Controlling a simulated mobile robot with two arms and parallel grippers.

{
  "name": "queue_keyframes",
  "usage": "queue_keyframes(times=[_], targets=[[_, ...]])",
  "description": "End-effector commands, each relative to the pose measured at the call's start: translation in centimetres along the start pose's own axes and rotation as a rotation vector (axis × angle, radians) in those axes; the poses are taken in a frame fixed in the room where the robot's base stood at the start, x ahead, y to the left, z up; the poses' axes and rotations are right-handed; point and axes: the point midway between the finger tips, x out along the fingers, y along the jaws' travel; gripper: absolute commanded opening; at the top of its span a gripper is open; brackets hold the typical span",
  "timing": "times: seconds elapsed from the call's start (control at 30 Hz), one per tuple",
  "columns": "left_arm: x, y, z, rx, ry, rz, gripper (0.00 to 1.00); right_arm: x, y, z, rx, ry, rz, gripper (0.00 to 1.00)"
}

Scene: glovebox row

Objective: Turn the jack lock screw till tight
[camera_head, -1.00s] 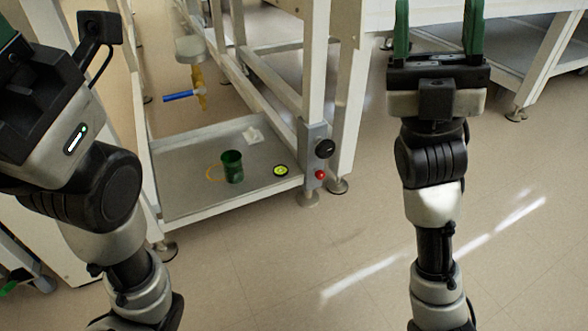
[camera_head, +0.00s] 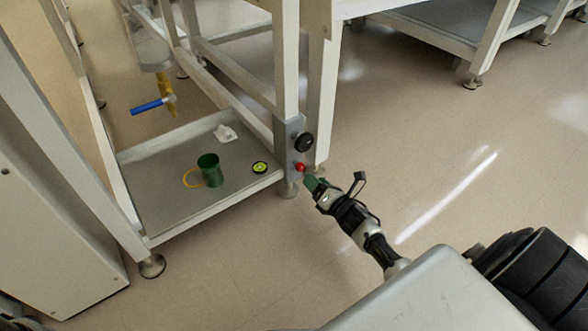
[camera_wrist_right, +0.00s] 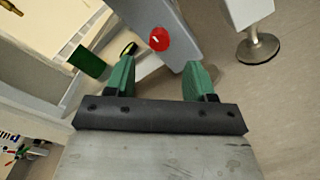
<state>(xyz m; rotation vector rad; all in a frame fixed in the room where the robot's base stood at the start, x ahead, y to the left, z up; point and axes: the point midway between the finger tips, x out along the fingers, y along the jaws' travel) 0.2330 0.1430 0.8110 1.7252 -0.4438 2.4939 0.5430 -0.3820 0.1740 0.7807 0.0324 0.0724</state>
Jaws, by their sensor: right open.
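A small red knob (camera_head: 300,167), which looks like the lock screw, sits on a grey plate (camera_head: 285,150) on the table leg, below a larger black knob (camera_head: 304,142). In the right wrist view the red knob (camera_wrist_right: 159,39) has a short white mark on its face. My right gripper (camera_head: 309,181) is close to it, on its lower right in the head view. Its green fingers (camera_wrist_right: 161,72) are open and empty. The knob shows beyond the gap between the fingertips, apparently not between them. My left gripper is out of view.
A low shelf (camera_head: 155,208) left of the plate holds a green cup (camera_head: 210,170), a round yellow-green level (camera_head: 260,168) and a crumpled white piece (camera_head: 225,134). A blue-handled valve (camera_head: 152,106) hangs above it. The floor at right is clear.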

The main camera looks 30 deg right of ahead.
Motion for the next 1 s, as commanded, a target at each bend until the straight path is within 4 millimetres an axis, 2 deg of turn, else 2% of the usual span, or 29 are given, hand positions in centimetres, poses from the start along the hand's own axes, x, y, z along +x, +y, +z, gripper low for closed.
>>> queue_keyframes(times=[0.03, 0.2, 0.4, 0.57, 0.8, 0.87, 1.0], targets=[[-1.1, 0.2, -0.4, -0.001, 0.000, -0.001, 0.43, 1.2, -0.3, -0.3, -0.001, -0.002, 0.005, 0.54], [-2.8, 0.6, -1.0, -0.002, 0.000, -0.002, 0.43, 4.5, -0.3, -0.3, 0.001, -0.002, 0.004, 0.54], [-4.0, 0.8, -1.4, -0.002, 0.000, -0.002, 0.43, 7.0, -0.1, -0.2, 0.002, -0.002, 0.003, 0.54], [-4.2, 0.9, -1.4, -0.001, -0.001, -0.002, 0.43, 7.8, 0.0, -0.1, 0.002, 0.000, 0.002, 0.54], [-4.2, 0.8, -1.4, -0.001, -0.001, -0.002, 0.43, 7.8, 0.1, 0.0, 0.003, -0.001, 0.002, 0.54], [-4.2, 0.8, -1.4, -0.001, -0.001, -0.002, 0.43, 7.8, 0.1, 0.0, 0.004, -0.001, 0.002, 0.47], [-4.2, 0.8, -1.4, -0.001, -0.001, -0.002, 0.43, 7.8, 0.1, 0.0, 0.004, -0.001, 0.002, 0.25]])
